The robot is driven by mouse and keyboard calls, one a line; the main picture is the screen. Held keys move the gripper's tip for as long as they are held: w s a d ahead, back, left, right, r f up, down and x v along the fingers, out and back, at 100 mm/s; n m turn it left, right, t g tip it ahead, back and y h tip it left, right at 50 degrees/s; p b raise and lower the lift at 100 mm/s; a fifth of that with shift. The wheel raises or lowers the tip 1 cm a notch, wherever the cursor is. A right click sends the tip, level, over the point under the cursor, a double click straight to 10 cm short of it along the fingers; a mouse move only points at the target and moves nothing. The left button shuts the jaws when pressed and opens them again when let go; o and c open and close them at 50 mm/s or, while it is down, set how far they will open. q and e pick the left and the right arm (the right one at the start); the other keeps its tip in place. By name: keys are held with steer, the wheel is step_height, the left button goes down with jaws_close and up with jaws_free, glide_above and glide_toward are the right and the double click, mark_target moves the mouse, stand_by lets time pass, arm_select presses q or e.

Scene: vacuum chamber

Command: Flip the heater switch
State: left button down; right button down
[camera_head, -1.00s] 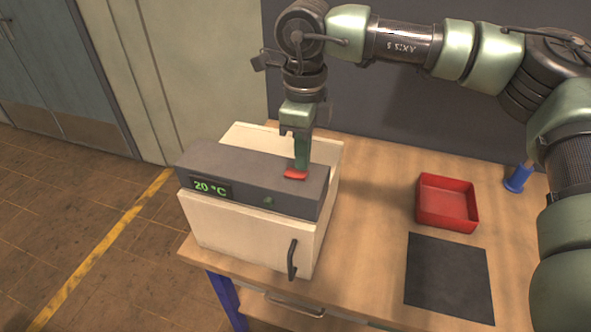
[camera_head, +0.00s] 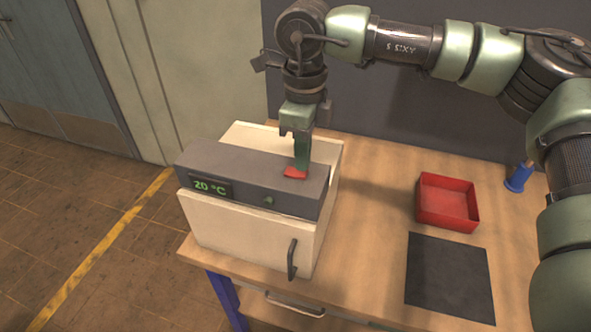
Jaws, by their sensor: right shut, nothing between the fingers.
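The heater (camera_head: 250,240) is a cream box with a dark grey control unit (camera_head: 235,165) on top, standing on the left part of the workbench. Its display (camera_head: 211,187) reads 20 °C in green. The red switch (camera_head: 295,173) is on the top right of the grey unit. My right gripper (camera_head: 302,168) points down, shut and empty, with its fingertips at the red switch. They hide part of it, and I cannot tell whether they touch or press it. My left gripper is not in view.
A red open tray (camera_head: 446,222) and a black mat (camera_head: 448,279) lie on the right of the wooden bench (camera_head: 365,240). A blue cylindrical part (camera_head: 518,178) stands at the far right. The heater's dark handle (camera_head: 292,260) sticks out in front.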

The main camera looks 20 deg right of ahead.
steer(key=shift+f+b, duration=0.65)
steer(key=shift+f, duration=0.2)
steer(key=shift+s+r, duration=0.1)
steer(key=shift+r, duration=0.05)
steer(key=shift+r+p, duration=0.7)
steer(key=shift+r, duration=0.25)
steer(key=shift+r+p, duration=1.3)
steer(key=shift+r, duration=1.15)
